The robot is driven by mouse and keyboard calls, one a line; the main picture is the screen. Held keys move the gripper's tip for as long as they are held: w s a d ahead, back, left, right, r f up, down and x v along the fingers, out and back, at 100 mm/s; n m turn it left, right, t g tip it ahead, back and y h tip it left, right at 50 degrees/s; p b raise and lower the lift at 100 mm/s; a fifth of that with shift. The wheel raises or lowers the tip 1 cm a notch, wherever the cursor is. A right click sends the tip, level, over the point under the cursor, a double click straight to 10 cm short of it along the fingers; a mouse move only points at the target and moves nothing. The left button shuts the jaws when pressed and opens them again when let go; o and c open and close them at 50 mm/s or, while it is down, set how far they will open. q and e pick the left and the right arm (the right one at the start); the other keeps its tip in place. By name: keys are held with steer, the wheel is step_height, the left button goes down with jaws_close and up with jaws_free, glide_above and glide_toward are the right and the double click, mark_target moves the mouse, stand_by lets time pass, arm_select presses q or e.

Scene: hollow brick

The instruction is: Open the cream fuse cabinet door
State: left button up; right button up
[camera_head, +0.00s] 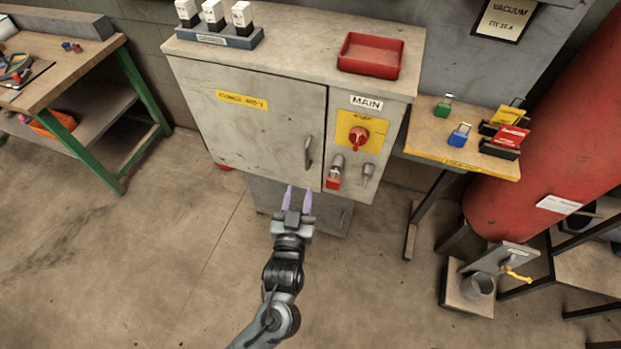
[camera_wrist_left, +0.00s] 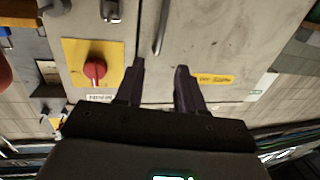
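The cream fuse cabinet (camera_head: 384,88) stands in the middle of the head view. Its door (camera_head: 262,122) looks closed, with a yellow label and a vertical grey bar handle (camera_head: 308,152) near its right edge. My left gripper (camera_head: 299,190) is open and empty, its two purple fingers apart, in front of the cabinet and below the handle in the picture. In the left wrist view the handle (camera_wrist_left: 160,34) lies beyond the gap between the fingertips (camera_wrist_left: 160,70), apart from them. The door (camera_wrist_left: 215,45) also shows there. My right gripper is not in view.
A red rotary switch (camera_head: 358,137) and a red padlock (camera_head: 334,178) sit right of the door. A red tray (camera_head: 370,55) and a fuse rack (camera_head: 220,36) stand on top. A padlock table (camera_head: 440,137) stands right. The floor in front is clear.

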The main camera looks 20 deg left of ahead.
mark_target(307, 158)
arm_select(q)
steer(key=b+x, duration=0.1)
steer(key=x, duration=0.3)
steer(key=b+x, duration=0.2)
steer(key=x, duration=0.1)
steer(key=b+x, duration=0.1)
steer(key=x, duration=0.3)
steer(key=shift+w+f, duration=0.3)
steer(key=shift+f, duration=0.1)
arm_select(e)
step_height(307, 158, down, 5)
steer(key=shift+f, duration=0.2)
arm_select(q)
jaws_close()
